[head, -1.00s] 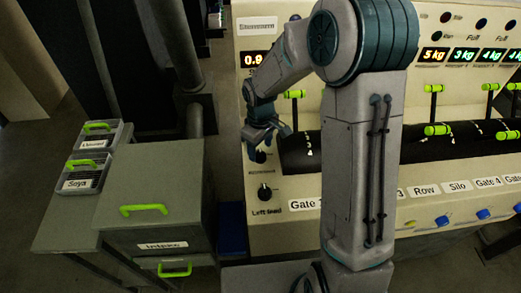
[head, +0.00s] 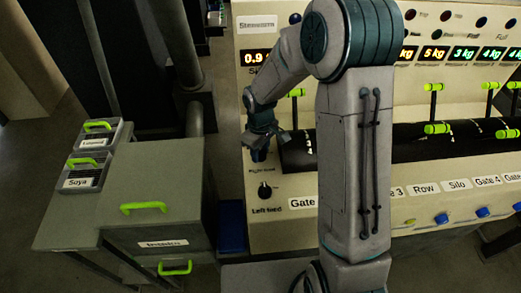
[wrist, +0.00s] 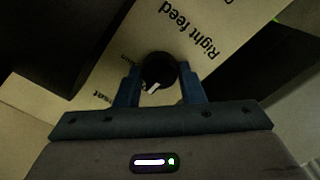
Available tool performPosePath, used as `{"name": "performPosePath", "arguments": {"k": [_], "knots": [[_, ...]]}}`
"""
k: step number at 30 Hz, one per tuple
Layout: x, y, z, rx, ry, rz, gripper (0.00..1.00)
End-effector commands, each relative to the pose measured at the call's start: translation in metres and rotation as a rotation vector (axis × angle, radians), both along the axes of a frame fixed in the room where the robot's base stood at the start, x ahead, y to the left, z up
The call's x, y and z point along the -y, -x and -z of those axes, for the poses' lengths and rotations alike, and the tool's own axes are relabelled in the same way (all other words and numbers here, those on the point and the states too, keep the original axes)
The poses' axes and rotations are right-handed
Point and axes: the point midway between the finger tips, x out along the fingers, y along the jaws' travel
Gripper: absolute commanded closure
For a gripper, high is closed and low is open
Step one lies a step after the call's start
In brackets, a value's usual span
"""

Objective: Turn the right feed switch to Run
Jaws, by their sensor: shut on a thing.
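The right feed switch is a round black knob (wrist: 157,70) with a white pointer mark, in the wrist view. It sits on a cream panel beside the label "Right feed" (wrist: 188,35). My gripper (wrist: 164,88) has its two blue fingers on either side of the knob and is shut on it. The white mark points down and left in that view; the position labels around it are cut off or too small to read. In the head view my gripper (head: 259,153) is at the panel's left edge and hides most of the knob.
The left feed switch (head: 265,190) is just below my gripper on the same panel. A row of gate labels and green-handled levers (head: 434,100) is to the right, partly behind my arm. A grey cabinet (head: 165,215) with green handles stands at the left.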

Motion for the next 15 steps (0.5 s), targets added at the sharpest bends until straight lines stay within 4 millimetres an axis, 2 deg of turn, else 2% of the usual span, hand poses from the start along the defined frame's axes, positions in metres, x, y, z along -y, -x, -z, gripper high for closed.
{"name": "performPosePath", "arguments": {"k": [8, 15], "knots": [[-0.0004, -0.0001, 0.0022, 0.001, 0.001, 0.114, 0.87], [-0.0004, -0.0003, 0.0033, 0.002, 0.001, 0.315, 0.87]]}}
